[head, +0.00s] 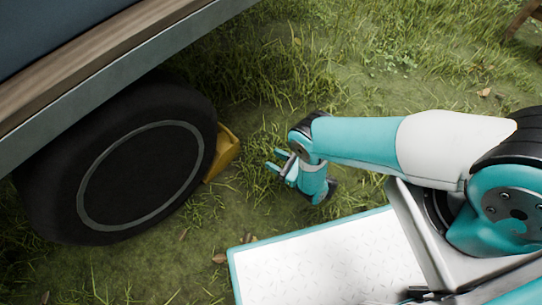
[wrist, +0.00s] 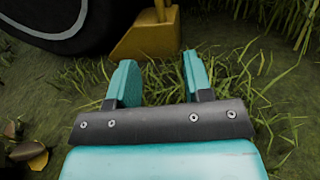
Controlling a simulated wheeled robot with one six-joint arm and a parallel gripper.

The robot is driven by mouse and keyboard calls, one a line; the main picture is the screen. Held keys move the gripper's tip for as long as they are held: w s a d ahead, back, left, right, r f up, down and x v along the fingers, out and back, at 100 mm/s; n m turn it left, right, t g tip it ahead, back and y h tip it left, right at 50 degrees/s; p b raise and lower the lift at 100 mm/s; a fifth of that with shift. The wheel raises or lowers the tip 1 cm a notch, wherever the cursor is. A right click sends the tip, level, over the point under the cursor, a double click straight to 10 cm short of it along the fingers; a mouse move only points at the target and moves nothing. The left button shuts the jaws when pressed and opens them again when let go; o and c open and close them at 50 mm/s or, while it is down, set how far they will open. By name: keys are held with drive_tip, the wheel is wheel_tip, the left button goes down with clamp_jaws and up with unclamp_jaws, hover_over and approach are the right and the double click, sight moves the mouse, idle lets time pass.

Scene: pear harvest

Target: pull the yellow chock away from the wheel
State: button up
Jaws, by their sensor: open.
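The yellow chock (head: 224,153) stands on the grass against the right side of the black wheel (head: 150,165) in the head view. In the wrist view the chock (wrist: 146,40) is ahead of my fingers at the top, with an upright yellow part rising out of the frame; the wheel (wrist: 75,20) is to its left. My gripper (head: 283,167) is to the right of the chock, low over the grass and apart from it. In the wrist view its two teal fingers (wrist: 160,82) are spread with only grass between them.
A trailer or cart body with a metal edge (head: 130,65) overhangs the wheel. Grass (head: 290,70) lies open behind and around the chock. Fallen leaves (wrist: 30,153) lie at the lower left of the wrist view. A wooden piece (head: 522,17) shows at the upper right.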

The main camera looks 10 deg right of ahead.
sight(234, 139)
drive_tip(key=b+x, duration=0.4)
drive_tip(key=x, duration=0.1)
drive_tip(key=b+x, duration=0.4)
drive_tip(key=x, duration=0.1)
drive_tip(key=f+b+x, duration=0.1)
drive_tip(key=b+x, duration=0.4)
drive_tip(key=shift+w+a+b, duration=0.4)
drive_tip(key=shift+a+b, duration=0.05)
drive_tip(key=shift+b, duration=0.75)
drive_tip(key=shift+w+a+r+b, duration=0.35)
drive_tip(key=shift+w+a+b, duration=0.05)
drive_tip(key=shift+b, duration=0.55)
drive_tip(key=shift+r, duration=0.1)
drive_tip(key=shift+c, duration=0.4)
clamp_jaws()
